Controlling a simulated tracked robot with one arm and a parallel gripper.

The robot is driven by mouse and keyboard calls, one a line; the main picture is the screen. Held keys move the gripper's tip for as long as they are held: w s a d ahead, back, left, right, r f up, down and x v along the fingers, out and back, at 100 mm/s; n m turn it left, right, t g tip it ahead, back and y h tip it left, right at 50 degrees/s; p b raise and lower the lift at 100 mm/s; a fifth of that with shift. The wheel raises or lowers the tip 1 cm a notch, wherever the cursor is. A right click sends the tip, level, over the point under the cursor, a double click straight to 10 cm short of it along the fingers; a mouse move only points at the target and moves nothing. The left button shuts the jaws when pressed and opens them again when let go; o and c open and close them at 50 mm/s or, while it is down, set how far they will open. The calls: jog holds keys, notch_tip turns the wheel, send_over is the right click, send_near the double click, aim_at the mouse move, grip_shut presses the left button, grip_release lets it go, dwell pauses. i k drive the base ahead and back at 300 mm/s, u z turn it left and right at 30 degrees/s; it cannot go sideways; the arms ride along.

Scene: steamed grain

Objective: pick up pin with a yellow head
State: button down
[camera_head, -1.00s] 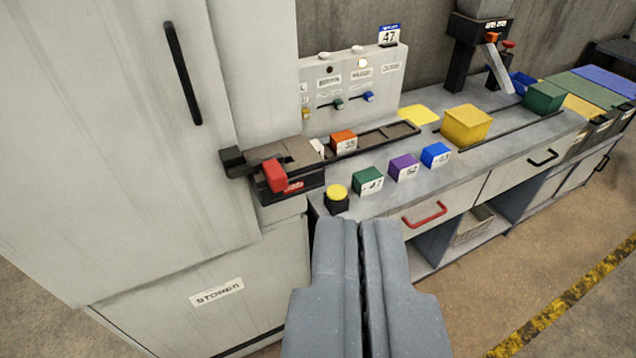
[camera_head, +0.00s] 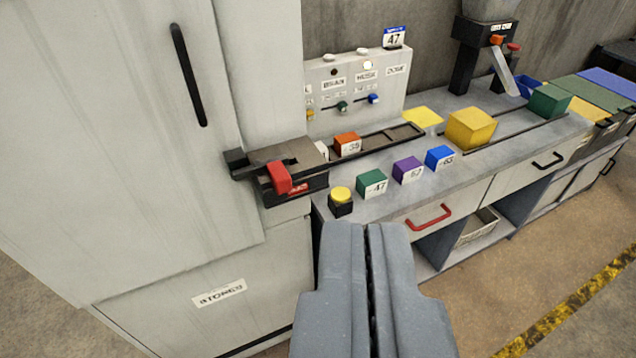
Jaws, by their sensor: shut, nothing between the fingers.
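A small yellow-headed pin (camera_head: 309,114) sits on the front of the upright grey panel (camera_head: 330,78), at its left edge near the tall cabinet. It is small, and its shaft is not clear. A green-headed pin (camera_head: 342,107) and a blue-headed pin (camera_head: 373,99) sit to its right on the same panel. My gripper (camera_head: 367,228) is shut and empty in the lower middle. It appears in front of the counter, below the panel in the picture and apart from the pins.
A tall cabinet (camera_head: 120,140) fills the left. A red-handled device (camera_head: 280,178) stands beside it. The counter holds a yellow-topped black button (camera_head: 341,200), green (camera_head: 371,184), purple (camera_head: 407,170) and blue (camera_head: 440,158) numbered blocks, an orange block (camera_head: 347,144) and a large yellow block (camera_head: 470,128).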

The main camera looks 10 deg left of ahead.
aim_at(340, 193)
jog(key=u, duration=0.4)
jog(key=i, duration=1.35)
jog(key=z, duration=0.6)
